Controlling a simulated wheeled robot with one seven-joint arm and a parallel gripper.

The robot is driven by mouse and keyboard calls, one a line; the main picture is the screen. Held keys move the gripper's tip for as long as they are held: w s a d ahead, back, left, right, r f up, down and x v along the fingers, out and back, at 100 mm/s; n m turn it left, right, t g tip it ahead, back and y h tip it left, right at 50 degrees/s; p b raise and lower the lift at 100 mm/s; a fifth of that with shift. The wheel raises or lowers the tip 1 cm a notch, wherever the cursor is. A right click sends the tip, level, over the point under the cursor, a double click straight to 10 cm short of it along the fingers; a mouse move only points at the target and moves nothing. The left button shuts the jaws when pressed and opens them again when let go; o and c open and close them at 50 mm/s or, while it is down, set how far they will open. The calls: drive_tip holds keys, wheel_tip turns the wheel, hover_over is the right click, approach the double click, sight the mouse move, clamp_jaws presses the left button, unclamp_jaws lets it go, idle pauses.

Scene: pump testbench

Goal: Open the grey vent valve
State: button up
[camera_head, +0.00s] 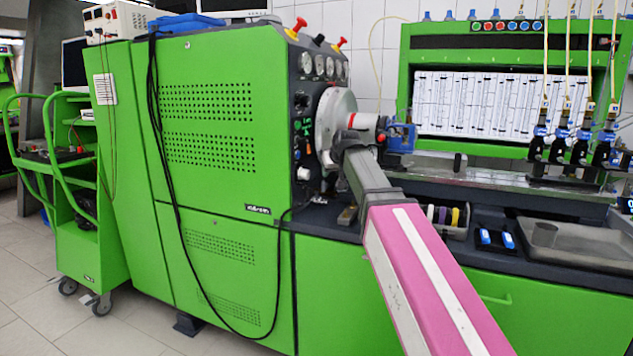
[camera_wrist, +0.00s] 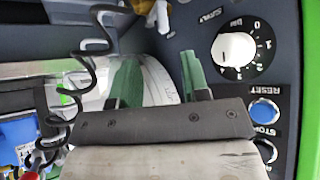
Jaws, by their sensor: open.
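My gripper (camera_wrist: 160,65) shows in the wrist view with two green fingers apart and nothing between them. I cannot pick out the grey vent valve for certain. A pale fitting with a brass-coloured part (camera_wrist: 152,12) sits at the top edge of the wrist view, beyond the fingertips and cut off by the frame. In the head view my arm reaches to the green machine's dark control panel (camera_head: 302,110), beside the large pale disc (camera_head: 333,108). My fingers cannot be made out there.
A white dial knob (camera_wrist: 233,47) and a blue button (camera_wrist: 263,111) are close right of the fingers. A coiled black cable (camera_wrist: 85,65) hangs at left. The pump bench's tray (camera_head: 575,245) is right of my arm. Open floor (camera_head: 30,310) lies at lower left.

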sight(324, 182)
drive_tip(key=x, duration=1)
drive_tip(key=shift+w+a, duration=0.4)
drive_tip(key=shift+w, duration=0.1)
clamp_jaws()
